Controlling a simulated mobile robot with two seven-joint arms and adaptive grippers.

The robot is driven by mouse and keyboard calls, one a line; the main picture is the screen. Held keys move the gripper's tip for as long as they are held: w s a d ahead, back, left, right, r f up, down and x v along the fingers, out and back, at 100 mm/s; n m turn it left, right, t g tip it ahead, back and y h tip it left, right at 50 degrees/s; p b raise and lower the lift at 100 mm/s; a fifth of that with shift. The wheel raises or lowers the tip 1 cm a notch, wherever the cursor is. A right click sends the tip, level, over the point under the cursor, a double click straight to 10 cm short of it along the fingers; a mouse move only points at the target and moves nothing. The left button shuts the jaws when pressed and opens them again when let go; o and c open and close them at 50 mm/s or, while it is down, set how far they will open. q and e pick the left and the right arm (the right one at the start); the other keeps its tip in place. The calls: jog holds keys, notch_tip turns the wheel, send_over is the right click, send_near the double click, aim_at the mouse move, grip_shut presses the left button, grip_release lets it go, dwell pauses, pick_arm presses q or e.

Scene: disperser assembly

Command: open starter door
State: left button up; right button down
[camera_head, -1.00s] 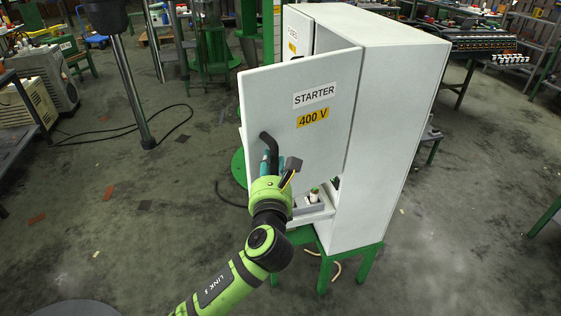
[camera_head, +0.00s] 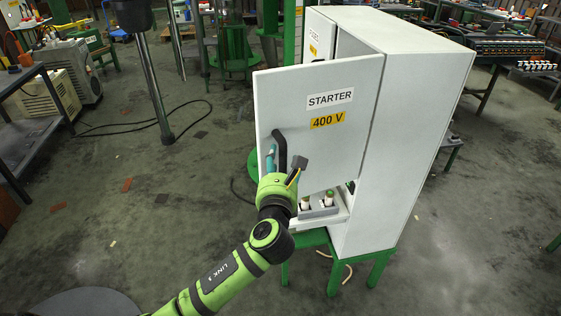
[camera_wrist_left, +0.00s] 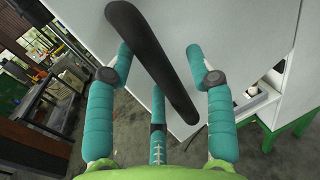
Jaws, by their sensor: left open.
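The white starter door (camera_head: 365,100), labelled "STARTER" and "400 V", stands ajar on the tall white cabinet (camera_head: 425,130). The lower interior shows below the door. A black bar handle (camera_head: 282,150) is on the door's lower left part. My left gripper (camera_head: 272,158) is at this handle in the head view. In the left wrist view, the teal fingers of the gripper (camera_wrist_left: 165,75) are spread apart, with the black handle (camera_wrist_left: 150,60) running between them. I cannot tell whether any finger touches it. My right gripper is not in view.
Small fittings on a grey tray (camera_head: 318,210) show inside the cabinet below the door. The cabinet stands on a green frame (camera_head: 335,268). A black cable (camera_head: 120,128) lies on the floor at left. A workbench (camera_head: 500,50) is at back right. The floor at lower right looks clear.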

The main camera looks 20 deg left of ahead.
pick_arm(q)
jog(key=v, duration=1.1)
jog(key=shift+s, duration=0.3)
jog(key=s+f+n+g+h, duration=0.1)
jog(key=s+f+n+g, duration=0.2)
jog(key=f, duration=1)
jog(key=s+a+f+n+g+h, duration=0.1)
jog(key=f+n+g+h, duration=0.2)
jog(key=f, duration=1)
jog(key=s+f+n+g, duration=0.25)
jog(key=f+n, duration=0.25)
jog(key=f, duration=0.9)
jog(key=s+f+n+g, duration=0.2)
jog(key=s+f+n, duration=0.4)
jog(key=s, duration=0.5)
jog(key=s+a+f+n+g+h, duration=0.1)
jog(key=s+f+n+g, duration=0.2)
jog(key=s+f+n, duration=0.3)
jog(key=s+a+f+n+g, duration=0.1)
jog(key=s+f+n, duration=0.5)
jog(key=s, duration=1)
jog(key=shift+a+f+n+g+h, duration=0.25)
jog(key=shift+f+n+g+h, duration=0.15)
jog(key=shift+f+g, duration=0.35)
